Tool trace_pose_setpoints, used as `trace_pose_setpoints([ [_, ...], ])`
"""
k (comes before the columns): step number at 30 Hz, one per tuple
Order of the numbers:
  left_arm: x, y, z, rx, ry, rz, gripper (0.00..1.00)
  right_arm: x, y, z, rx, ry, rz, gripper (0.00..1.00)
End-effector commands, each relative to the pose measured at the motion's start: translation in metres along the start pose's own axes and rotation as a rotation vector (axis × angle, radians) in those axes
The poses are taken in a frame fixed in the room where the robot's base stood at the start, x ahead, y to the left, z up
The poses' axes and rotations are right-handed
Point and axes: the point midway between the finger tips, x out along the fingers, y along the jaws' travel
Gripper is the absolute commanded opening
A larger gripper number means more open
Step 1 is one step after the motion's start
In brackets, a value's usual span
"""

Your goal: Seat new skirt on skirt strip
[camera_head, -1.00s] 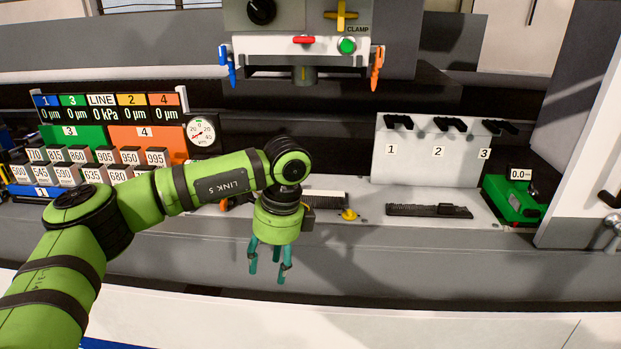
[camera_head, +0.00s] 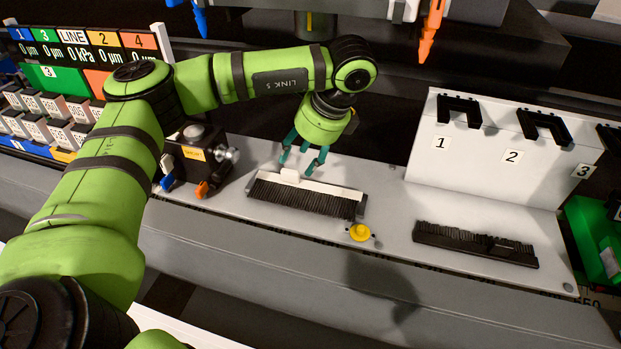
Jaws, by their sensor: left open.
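My left gripper (camera_head: 303,160), with teal fingers, is open and points down just above and behind a strip with black bristles and a white top (camera_head: 305,193). A small white block (camera_head: 290,175) stands on the strip's upper edge, close under the fingers; I cannot tell whether they touch it. A second, all-black bristled strip (camera_head: 475,243) lies on the grey ledge to the right. Which of these two is the new skirt I cannot tell. My right gripper is not in view.
A yellow knob (camera_head: 359,232) sits in front of the white-topped strip. A black fixture with orange and blue clips (camera_head: 197,160) stands left. A white numbered panel (camera_head: 490,150) with black hooks and a green box (camera_head: 598,240) are right.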

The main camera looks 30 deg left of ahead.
Motion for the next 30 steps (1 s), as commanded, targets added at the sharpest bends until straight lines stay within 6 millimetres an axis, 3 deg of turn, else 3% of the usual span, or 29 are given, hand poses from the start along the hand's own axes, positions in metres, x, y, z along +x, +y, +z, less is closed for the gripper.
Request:
trace_pose_setpoints([
  [8,0.033,-0.001,0.003,0.001,-0.002,0.005,0.5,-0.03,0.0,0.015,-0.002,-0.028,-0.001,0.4],
  [13,0.055,-0.002,0.001,0.001,-0.001,0.002,0.5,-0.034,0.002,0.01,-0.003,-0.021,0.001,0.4],
  [20,0.059,-0.002,0.0,0.001,0.001,0.0,0.5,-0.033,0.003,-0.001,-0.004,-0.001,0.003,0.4],
  [21,0.059,-0.002,0.0,0.001,0.001,0.0,0.46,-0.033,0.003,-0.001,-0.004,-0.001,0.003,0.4],
  [24,0.059,-0.002,0.0,0.001,0.001,0.0,0.06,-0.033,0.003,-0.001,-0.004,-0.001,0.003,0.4],
  [25,0.059,-0.002,0.0,0.001,0.001,0.0,0.0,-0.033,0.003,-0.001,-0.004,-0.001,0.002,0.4],
  [30,0.058,-0.002,0.0,0.001,0.001,0.0,0.0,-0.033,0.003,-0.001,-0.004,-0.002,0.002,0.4],
])
